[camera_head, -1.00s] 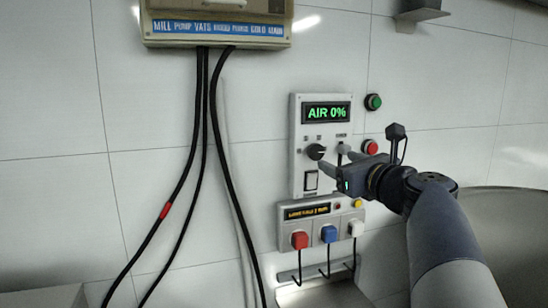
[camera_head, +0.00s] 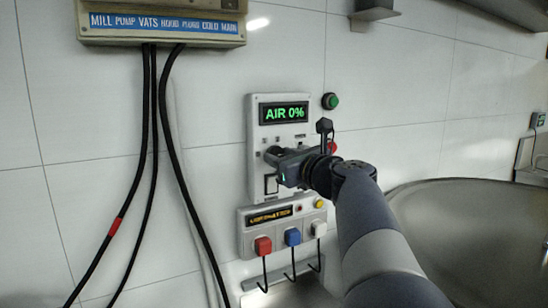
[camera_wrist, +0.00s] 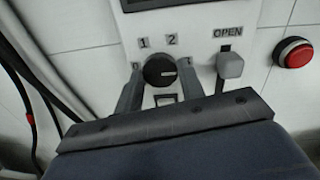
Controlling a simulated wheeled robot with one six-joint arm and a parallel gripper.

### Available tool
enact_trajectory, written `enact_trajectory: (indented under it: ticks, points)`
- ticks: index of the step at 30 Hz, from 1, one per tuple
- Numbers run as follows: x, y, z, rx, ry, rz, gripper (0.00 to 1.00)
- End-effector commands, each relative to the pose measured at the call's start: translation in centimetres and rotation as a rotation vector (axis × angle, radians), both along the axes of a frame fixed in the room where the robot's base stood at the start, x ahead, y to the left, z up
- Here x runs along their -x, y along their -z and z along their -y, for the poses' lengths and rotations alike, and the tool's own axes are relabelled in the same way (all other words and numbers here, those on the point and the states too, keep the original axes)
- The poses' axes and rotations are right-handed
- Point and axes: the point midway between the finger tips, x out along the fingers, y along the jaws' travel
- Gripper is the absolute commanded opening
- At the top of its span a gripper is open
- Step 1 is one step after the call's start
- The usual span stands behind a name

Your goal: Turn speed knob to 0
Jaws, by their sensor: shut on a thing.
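The speed knob (camera_wrist: 160,70) is a round black dial on the light panel. In the wrist view its pale mark points to the right, and the labels 1 and 2 are printed above it. My gripper (camera_wrist: 161,85) has one finger on each side of the knob and is shut on it. In the head view my gripper (camera_head: 275,160) is at the panel and covers most of the knob.
A grey toggle (camera_wrist: 230,66) under an "OPEN" label and a red button (camera_wrist: 293,52) are right of the knob. A green button (camera_head: 330,101) is higher up. Below is a box (camera_head: 248,243) with red, blue and white plugs. A large metal vat (camera_head: 470,225) stands right.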

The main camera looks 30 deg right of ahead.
Motion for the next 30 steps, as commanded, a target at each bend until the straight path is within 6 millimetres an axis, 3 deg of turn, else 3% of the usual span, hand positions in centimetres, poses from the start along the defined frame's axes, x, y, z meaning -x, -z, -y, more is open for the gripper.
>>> enact_trajectory:
  ticks: [5,14,30]
  points:
    - [0.01,0.00,-0.02,0.000,-0.001,0.000,0.14]
    - [0.01,0.06,-0.03,0.042,-0.001,0.002,0.14]
    - [0.01,0.16,-0.14,0.461,-0.002,0.017,0.14]
